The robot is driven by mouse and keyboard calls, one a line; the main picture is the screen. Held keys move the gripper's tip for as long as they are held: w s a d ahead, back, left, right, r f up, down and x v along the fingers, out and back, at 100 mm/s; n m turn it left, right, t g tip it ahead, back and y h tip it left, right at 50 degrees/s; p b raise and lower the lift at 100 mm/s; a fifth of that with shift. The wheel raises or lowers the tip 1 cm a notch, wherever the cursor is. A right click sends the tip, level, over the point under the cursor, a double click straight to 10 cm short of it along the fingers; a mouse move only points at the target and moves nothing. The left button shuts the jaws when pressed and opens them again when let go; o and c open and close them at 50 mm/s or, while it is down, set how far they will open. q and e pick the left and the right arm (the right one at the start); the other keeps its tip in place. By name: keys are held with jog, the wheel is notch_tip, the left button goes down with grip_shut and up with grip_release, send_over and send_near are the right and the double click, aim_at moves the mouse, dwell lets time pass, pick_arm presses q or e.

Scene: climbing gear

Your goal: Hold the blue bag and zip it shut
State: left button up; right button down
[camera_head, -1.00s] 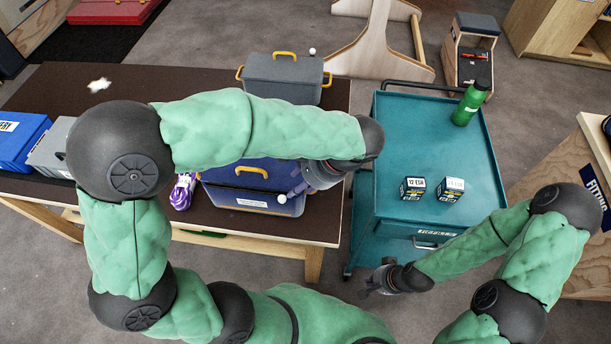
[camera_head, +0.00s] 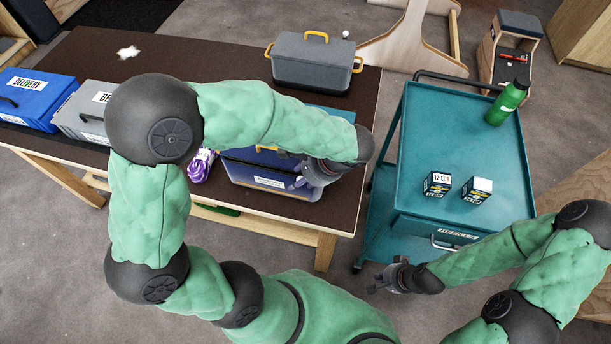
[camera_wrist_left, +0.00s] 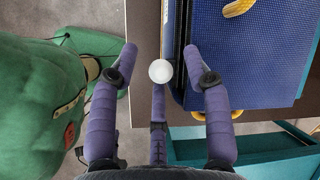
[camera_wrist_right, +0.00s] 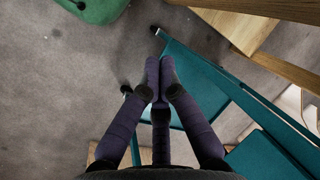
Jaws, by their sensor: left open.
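The blue bag (camera_head: 250,171) stands at the front edge of the dark table, partly covered by my left arm. Its woven blue side (camera_wrist_left: 265,60) and yellow handle (camera_wrist_left: 238,17) fill the upper right of the left wrist view. A white ball (camera_wrist_left: 160,71), apparently the zip pull, sits at the bag's edge. My left gripper (camera_wrist_left: 160,56) is open, with its fingertips on either side of the ball; contact cannot be told. In the head view this gripper (camera_head: 302,181) is at the bag's right front. My right gripper (camera_wrist_right: 160,64) has its fingertips together, empty, over the floor.
A grey bag (camera_head: 315,66) stands behind the blue bag. A purple rope bundle (camera_head: 201,165) lies left of it. Blue (camera_head: 35,97) and grey (camera_head: 85,105) delivery boxes are at far left. A teal cart (camera_head: 460,135) with two small boxes and a green bottle (camera_head: 507,102) stands right.

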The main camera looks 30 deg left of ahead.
pick_arm(q)
jog(key=c, duration=1)
